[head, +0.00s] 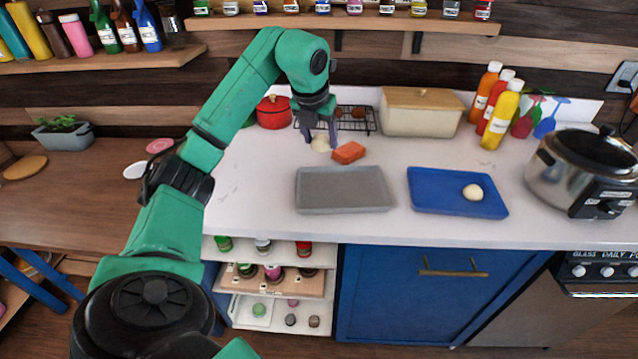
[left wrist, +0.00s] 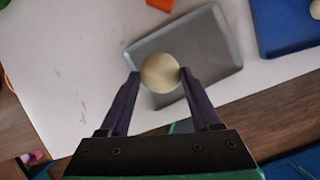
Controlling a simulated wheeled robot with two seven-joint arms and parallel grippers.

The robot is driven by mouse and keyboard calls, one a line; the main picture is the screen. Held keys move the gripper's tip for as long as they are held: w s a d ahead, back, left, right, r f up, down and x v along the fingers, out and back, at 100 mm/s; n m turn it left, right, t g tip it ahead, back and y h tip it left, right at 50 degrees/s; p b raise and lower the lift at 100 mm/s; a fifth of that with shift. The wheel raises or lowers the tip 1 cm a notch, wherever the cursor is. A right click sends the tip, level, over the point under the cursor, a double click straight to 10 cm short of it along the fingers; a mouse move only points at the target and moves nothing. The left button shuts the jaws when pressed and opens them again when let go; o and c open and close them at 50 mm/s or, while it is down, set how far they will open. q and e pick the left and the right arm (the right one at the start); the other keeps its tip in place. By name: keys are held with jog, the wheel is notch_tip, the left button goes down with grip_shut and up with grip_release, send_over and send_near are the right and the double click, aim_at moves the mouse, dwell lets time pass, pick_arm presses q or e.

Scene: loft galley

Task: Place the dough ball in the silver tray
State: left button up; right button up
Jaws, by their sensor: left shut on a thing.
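The pale round dough ball (head: 320,144) is between the fingertips of my left gripper (head: 322,142), at the back of the counter behind the silver tray. In the left wrist view the dough ball (left wrist: 160,73) sits between the two dark fingers of the left gripper (left wrist: 158,75), which is shut on it. The empty silver-grey tray (head: 344,189) lies flat on the white counter; in the left wrist view the tray (left wrist: 212,52) shows behind the ball. How high the ball is above the counter is hard to tell. My right gripper is not in view.
An orange block (head: 348,153) lies just right of the held ball. A blue tray (head: 440,205) with another pale ball (head: 473,192) is right of the silver tray. A wire rack (head: 356,121), red pot (head: 273,112) and bread box (head: 418,115) stand behind.

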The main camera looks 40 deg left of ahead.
pick_arm(q)
send_over(320, 190)
jog(key=s, duration=0.1)
notch_tip(320, 190, down, 6)
jog(key=f, duration=0.5)
jog(key=f+p, duration=0.1)
jog(key=f, duration=0.1)
jog(key=shift+s+d+f, duration=0.15)
jog(key=shift+d+f, duration=0.2)
jog(key=shift+a+f, duration=0.1)
jog(key=shift+f, duration=0.05)
jog(key=shift+s+f, duration=0.1)
jog(key=shift+f, duration=0.05)
jog(key=o, duration=1.3)
jog(key=shift+o, duration=0.2)
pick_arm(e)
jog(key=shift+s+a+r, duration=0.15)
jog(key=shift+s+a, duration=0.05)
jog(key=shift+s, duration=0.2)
